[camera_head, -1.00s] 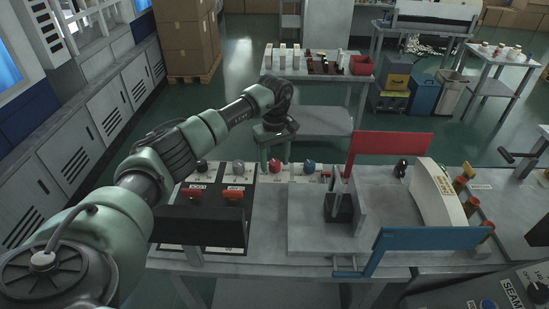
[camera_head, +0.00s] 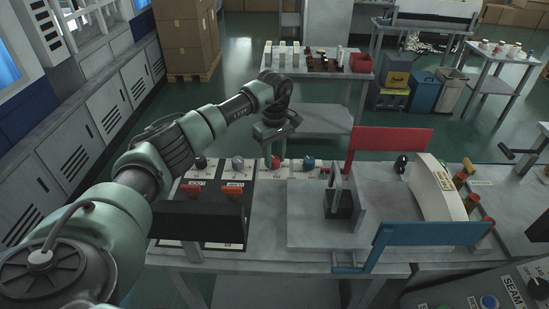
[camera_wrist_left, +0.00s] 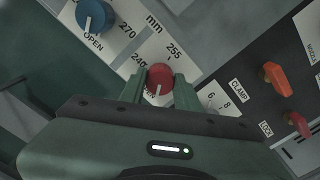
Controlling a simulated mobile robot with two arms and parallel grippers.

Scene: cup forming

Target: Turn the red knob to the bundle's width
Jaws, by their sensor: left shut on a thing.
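The red knob (camera_head: 276,163) is on the pale panel at the back edge of the bench. My left gripper (camera_wrist_left: 159,90) is shut on it, with one finger on each side of the knob. In the head view the gripper (camera_head: 274,145) is at the knob, reached from behind. The knob (camera_wrist_left: 159,76) has a white pointer line aimed toward the bottom of the wrist view. A cream curved block (camera_head: 437,185), perhaps the bundle, stands on the bench at right.
A blue knob (camera_wrist_left: 95,16) marked OPEN is beside the red one. Orange CLAMP (camera_wrist_left: 278,78) and red LOCK (camera_wrist_left: 299,123) levers are on the dark panel. A red plate (camera_head: 395,140) and a blue plate (camera_head: 430,234) flank the grey bed (camera_head: 305,222).

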